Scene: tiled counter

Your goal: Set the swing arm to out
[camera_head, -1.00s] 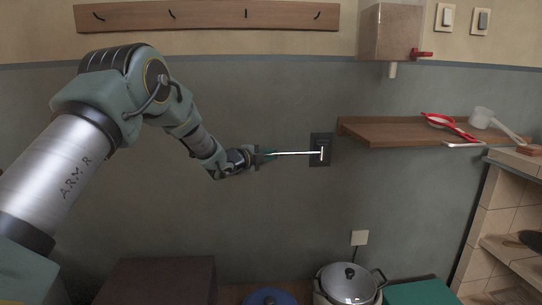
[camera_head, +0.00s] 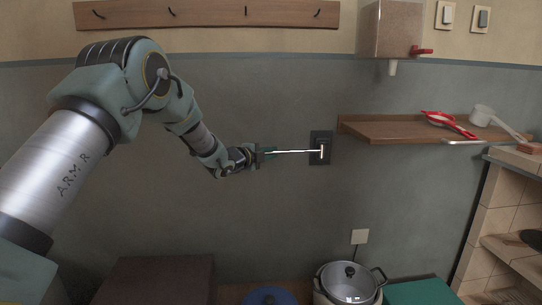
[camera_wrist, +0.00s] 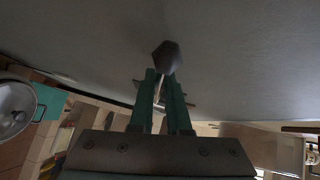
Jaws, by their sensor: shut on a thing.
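The swing arm (camera_head: 297,151) is a thin, pale metal rod on a dark wall plate (camera_head: 320,138). It reaches left from the plate, about level in the head view. My gripper (camera_head: 268,152) is at its left, free end, shut on it. The exact contact between fingers and rod is too small to see in the head view.
A wooden shelf (camera_head: 390,131) with a red-handled strainer and a white scoop is right of the plate. A dispenser (camera_head: 390,35) hangs above it. A pot (camera_head: 348,284) and a brown box (camera_head: 155,280) stand below. The wall around the rod is bare.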

